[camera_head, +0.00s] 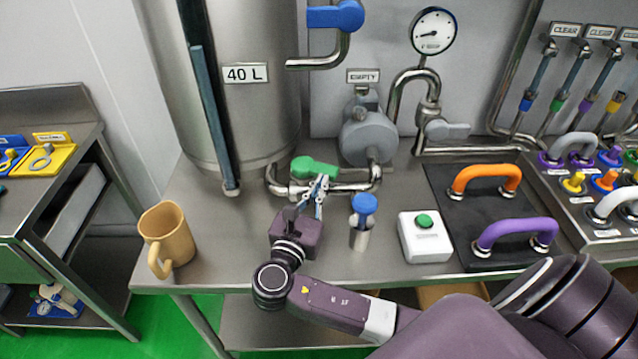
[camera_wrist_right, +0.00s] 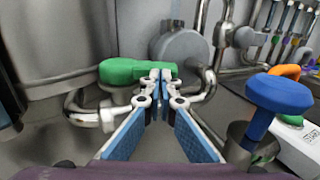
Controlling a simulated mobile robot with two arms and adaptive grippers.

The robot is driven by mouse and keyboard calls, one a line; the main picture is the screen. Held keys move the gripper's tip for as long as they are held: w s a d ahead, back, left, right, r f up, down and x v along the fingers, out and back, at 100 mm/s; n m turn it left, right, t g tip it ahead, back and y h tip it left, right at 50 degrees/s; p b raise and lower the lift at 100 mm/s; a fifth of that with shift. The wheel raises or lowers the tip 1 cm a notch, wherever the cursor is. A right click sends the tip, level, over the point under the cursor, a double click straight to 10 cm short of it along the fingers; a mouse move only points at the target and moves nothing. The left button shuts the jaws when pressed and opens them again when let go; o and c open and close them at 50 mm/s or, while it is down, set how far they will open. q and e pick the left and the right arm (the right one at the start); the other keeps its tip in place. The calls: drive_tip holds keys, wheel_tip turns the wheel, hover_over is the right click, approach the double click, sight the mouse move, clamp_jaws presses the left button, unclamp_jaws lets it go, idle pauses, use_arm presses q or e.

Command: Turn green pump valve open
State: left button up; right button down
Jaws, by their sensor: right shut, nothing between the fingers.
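The green pump valve handle (camera_head: 314,167) sits on the pipe between the steel tank and the pump. It points sideways, roughly along the pipe, and also shows in the right wrist view (camera_wrist_right: 136,71). My right gripper (camera_head: 321,183) is shut and empty. Its fingertips (camera_wrist_right: 161,76) are at the right end of the green handle; I cannot tell whether they touch it. The grey pump (camera_head: 369,137) stands behind, under an "EMPTY" sign (camera_head: 363,75). My left gripper is not in view.
A blue-topped post (camera_head: 363,212) stands just right of my right gripper, near a white box with a green button (camera_head: 425,237). A tan mug (camera_head: 167,238) stands at the left table edge. Orange (camera_head: 486,179) and purple (camera_head: 516,233) handles are at right.

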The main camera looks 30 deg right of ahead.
sight(331, 180)
drive_tip(key=d+n+t+y+p, duration=0.1)
drive_tip(key=p, duration=0.1)
drive_tip(key=d+n+t+y+p, duration=0.1)
drive_tip(key=n+t+y+p, duration=0.1)
drive_tip(key=shift+d+r+t+y+p, duration=0.25)
drive_tip(key=shift+r+t+y+p, duration=0.05)
drive_tip(key=shift+p, duration=0.05)
drive_tip(key=shift+w+d+f, duration=0.1)
drive_tip(key=shift+d, duration=0.1)
drive_tip(key=shift+w+d+f, duration=0.1)
drive_tip(key=shift+f, duration=0.05)
